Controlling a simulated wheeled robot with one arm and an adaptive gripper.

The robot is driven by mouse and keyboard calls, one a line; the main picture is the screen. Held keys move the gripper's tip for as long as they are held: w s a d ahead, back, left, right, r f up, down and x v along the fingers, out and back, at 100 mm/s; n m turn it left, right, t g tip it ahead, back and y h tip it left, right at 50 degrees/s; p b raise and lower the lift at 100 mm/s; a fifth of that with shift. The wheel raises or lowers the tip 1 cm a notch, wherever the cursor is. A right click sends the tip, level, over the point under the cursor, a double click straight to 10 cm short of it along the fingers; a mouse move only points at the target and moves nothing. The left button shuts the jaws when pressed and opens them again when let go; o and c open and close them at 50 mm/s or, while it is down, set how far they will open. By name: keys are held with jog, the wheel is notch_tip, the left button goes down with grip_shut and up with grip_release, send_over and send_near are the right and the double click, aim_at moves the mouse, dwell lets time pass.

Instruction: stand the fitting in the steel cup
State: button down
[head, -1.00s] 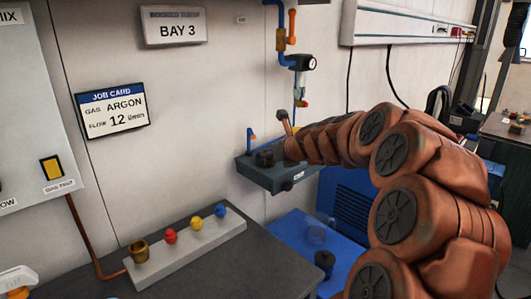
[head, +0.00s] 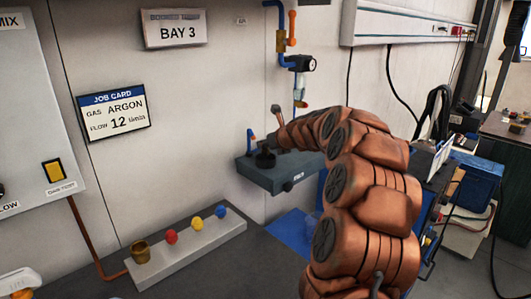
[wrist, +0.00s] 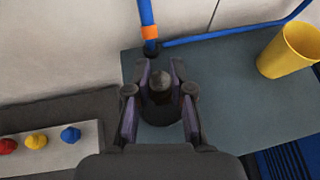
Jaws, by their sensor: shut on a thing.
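My gripper (wrist: 161,80) has its fingers on both sides of a dark, round-topped fitting (wrist: 161,88) and is shut on it. The fitting is over the grey wall shelf (wrist: 225,105), and a wider dark round shape shows beneath it; I cannot tell whether that is part of it or whether they touch. In the head view a dark piece (head: 265,158) stands at the left part of the shelf, beside the end of my arm. My fingers are not clear there. I cannot pick out a steel cup with certainty.
A yellow cup (wrist: 290,50) stands at the shelf's right in the wrist view. An upright blue pipe (wrist: 148,20) with an orange band is close beyond the fingers. A pale block (head: 195,250) with red, yellow and blue knobs and a brass cup (head: 140,251) lies at lower left.

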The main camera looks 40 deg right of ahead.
aim_at(268, 151)
jog(key=shift+f, duration=1.65)
jog(key=shift+f, duration=0.1)
jog(key=c, duration=1.3)
grip_release()
jog(key=shift+s+r, duration=0.2)
jog(key=v, duration=1.1)
jog(key=shift+s+b, duration=0.3)
jog(key=shift+b, duration=0.15)
jog(key=shift+r, duration=0.1)
